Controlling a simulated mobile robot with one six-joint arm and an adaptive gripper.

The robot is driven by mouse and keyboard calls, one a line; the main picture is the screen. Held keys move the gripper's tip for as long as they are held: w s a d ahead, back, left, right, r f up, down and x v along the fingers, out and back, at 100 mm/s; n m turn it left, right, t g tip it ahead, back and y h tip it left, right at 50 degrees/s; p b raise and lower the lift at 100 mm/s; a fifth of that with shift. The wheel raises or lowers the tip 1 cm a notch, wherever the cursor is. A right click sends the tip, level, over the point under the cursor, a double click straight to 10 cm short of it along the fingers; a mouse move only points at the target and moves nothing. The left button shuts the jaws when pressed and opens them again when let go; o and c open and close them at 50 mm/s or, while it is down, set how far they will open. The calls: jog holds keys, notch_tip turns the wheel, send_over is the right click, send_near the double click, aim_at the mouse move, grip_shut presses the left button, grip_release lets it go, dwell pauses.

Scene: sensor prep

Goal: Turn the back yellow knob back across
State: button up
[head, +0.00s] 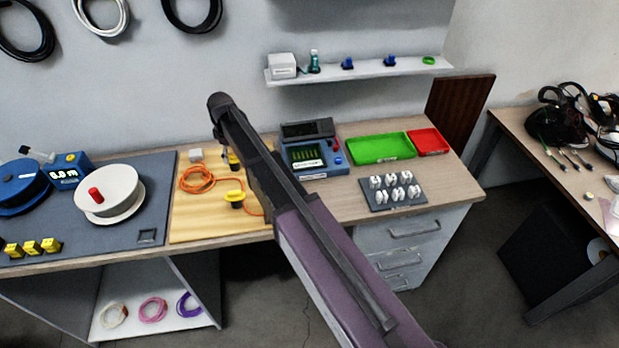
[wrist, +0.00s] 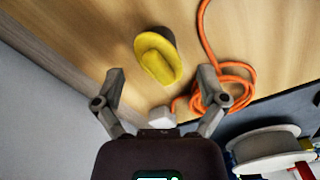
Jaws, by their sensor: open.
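The back yellow knob (wrist: 157,60) stands on the wooden board, with a dark part showing at its side. In the head view the back knob (head: 233,160) is partly covered by my arm. In the wrist view my gripper (wrist: 161,75) is open, its fingers apart on either side of the knob; no contact shows. The front yellow knob (head: 235,197) sits nearer the front on the same board (head: 205,227). My gripper's fingers are hidden in the head view.
A coiled orange cable (head: 197,180) lies left of the knobs; it is close to one finger in the wrist view (wrist: 238,80). A small white block (wrist: 160,116) is near the gripper base. A blue instrument (head: 313,160) stands right of the board.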

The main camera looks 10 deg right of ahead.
aim_at(232, 155)
jog(key=n, duration=0.5)
jog(key=shift+n, duration=0.3)
notch_tip(232, 155, up, 14)
jog(key=p, duration=1.4)
jog(key=s+d+f+m+b, duration=0.4)
jog(key=s+d+m, duration=0.3)
jog(key=s+d, duration=0.3)
jog(key=s+d+f+m+b, duration=0.4)
jog(key=s+d+m, duration=0.4)
jog(key=s+d, duration=0.2)
jog(key=shift+s+d, duration=0.25)
jog(key=shift+s, duration=0.7)
jog(key=shift+s, duration=0.1)
jog(key=s+d+m, duration=0.1)
jog(key=s, duration=0.1)
jog(key=s+d+m, duration=0.1)
jog(key=s, duration=0.1)
jog(key=shift+d, duration=0.15)
dwell(0.6)
